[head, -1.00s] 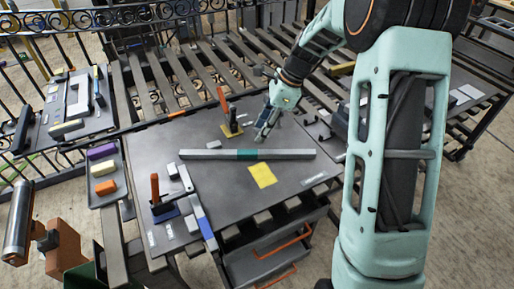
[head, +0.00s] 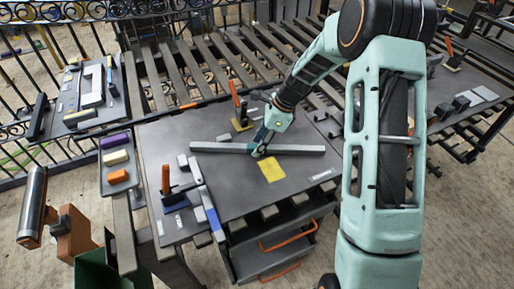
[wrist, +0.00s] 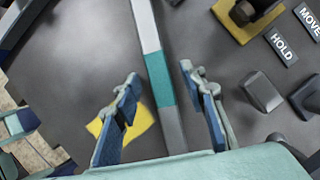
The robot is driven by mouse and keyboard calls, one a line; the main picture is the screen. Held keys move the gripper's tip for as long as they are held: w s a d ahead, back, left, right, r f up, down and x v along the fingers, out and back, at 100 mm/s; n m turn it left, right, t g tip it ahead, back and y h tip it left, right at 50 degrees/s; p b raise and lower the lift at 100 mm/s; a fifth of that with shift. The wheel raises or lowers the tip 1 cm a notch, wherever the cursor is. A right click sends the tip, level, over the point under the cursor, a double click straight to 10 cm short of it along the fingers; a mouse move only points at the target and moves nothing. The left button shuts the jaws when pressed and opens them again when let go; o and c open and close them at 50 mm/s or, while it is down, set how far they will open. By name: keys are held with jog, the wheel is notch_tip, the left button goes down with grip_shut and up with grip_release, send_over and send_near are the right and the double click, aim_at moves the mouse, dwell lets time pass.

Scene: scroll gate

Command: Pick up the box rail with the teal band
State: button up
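The box rail (head: 300,149) is a long grey square bar lying across the dark worktable (head: 165,130). In the wrist view the rail (wrist: 145,28) runs up the picture, and its teal band (wrist: 157,82) shows between my fingers. My gripper (wrist: 160,76) is open, one blue-padded finger on each side of the band, with visible gaps to the rail. In the head view my gripper (head: 261,153) is over the rail's middle and hides most of the band. I cannot tell how far down the fingers reach.
A yellow note (head: 271,171) lies just in front of the rail. A blue-and-grey bar (head: 211,213) lies at the front left. The wrist view shows a "HOLD" label (wrist: 283,47) and small dark blocks at right.

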grip_shut()
jog(key=shift+r, duration=0.1)
dwell(0.5)
